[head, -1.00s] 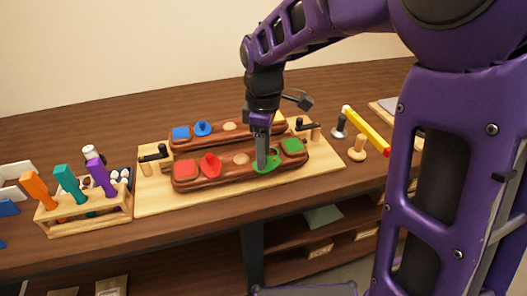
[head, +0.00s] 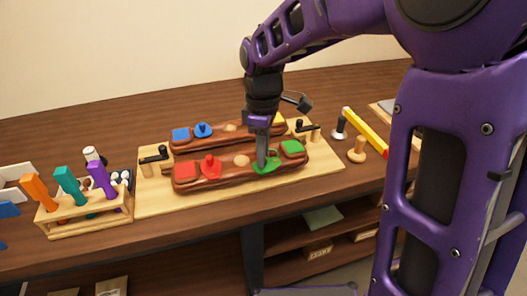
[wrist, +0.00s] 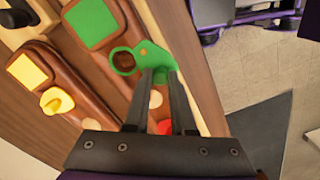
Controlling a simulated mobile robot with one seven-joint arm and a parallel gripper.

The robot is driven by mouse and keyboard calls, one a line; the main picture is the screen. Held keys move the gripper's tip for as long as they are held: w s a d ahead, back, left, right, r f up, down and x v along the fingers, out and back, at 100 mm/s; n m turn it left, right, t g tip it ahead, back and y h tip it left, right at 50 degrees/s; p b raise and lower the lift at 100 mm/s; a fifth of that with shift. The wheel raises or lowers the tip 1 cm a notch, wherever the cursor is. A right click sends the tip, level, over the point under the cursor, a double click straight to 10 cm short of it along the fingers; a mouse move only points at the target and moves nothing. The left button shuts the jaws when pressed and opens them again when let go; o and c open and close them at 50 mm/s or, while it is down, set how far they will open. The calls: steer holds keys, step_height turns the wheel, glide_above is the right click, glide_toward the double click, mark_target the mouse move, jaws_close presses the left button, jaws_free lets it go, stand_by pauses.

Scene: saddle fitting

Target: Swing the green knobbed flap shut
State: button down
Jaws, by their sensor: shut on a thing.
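The green flap (head: 266,167) lies at the right part of the front brown wooden bar (head: 225,175), just left of a green square (head: 292,147). In the wrist view the flap (wrist: 157,58) has a ring-shaped end around a dark brown round recess (wrist: 123,61). My gripper (head: 262,163) points down onto the flap. In the wrist view its two fingers (wrist: 162,74) are close together on the flap's raised green part. The knob itself is mostly hidden between the fingers.
A red knobbed piece (head: 210,167) and a red square (head: 186,170) sit left on the same bar. A second bar behind carries a blue knobbed piece (head: 203,130). Black-handled clamps (head: 154,156) flank the wooden board (head: 160,205). A tool rack (head: 85,219) stands left.

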steer(key=m+p, duration=0.1)
steer(key=m, duration=0.1)
steer(key=w+m, duration=0.1)
steer(key=m, duration=0.1)
steer(key=shift+w+a+r+m+p, duration=0.1)
steer(key=shift+w+a+m+p, duration=0.1)
steer(key=shift+m+p, duration=0.2)
steer(key=m, duration=0.2)
steer(key=w+m+p, duration=0.1)
steer(key=m, duration=0.1)
steer(key=shift+w, duration=0.1)
steer(key=m, duration=0.2)
steer(key=w+m+p, duration=0.1)
steer(key=m, duration=0.1)
steer(key=d+m, duration=0.1)
steer(key=shift+w+m, duration=0.15)
steer(key=shift+m, duration=0.25)
steer(key=m, duration=0.2)
steer(key=d+m+p, duration=0.1)
steer(key=m, duration=0.2)
steer(key=shift+w+d+m+p, duration=0.2)
steer(key=shift+w+m+p, duration=0.1)
steer(key=shift+w, duration=0.1)
steer(key=c, duration=0.8)
jaws_free()
steer(key=shift+o, duration=0.2)
